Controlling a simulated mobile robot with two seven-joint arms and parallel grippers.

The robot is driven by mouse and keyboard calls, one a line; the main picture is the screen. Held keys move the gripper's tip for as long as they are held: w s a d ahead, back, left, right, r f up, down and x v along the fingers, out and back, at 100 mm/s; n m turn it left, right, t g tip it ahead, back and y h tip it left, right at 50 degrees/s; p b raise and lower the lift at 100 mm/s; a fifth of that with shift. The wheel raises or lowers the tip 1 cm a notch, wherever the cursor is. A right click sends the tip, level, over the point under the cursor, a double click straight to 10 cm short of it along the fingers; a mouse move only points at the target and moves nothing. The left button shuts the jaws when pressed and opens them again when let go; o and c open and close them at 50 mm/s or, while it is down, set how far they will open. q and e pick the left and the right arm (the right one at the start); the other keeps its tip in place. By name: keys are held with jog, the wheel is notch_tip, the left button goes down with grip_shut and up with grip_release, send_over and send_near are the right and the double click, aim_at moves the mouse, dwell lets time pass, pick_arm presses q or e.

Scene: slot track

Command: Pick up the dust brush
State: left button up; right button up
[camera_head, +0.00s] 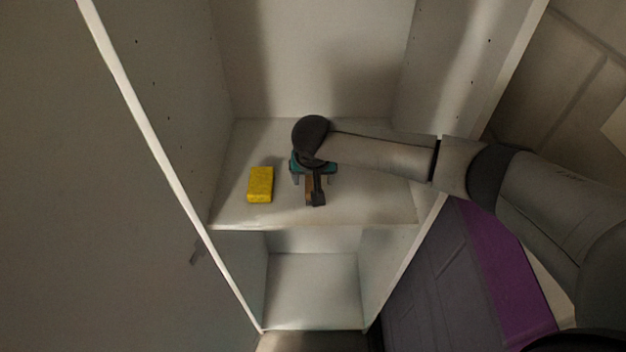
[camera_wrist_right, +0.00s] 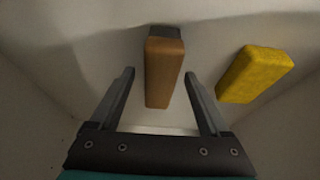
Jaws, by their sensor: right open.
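The dust brush (camera_head: 309,192) lies on the upper shelf of the white cabinet, partly hidden under my right wrist in the head view. In the right wrist view its brown wooden body (camera_wrist_right: 163,75) with a dark end at the top shows ahead of the fingers. My right gripper (camera_head: 312,182) is above the brush with its fingers pointing down. In the right wrist view the gripper (camera_wrist_right: 162,82) is open, with one finger on each side of the near part of the brown body. Contact with the brush cannot be seen. My left gripper is in neither view.
A yellow sponge-like block (camera_head: 260,185) lies on the shelf (camera_head: 375,205) left of the brush; it also shows at right in the right wrist view (camera_wrist_right: 254,74). Cabinet side walls stand close on both sides. The lower compartment (camera_head: 312,285) looks empty.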

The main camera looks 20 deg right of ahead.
grip_shut()
dwell(0.7)
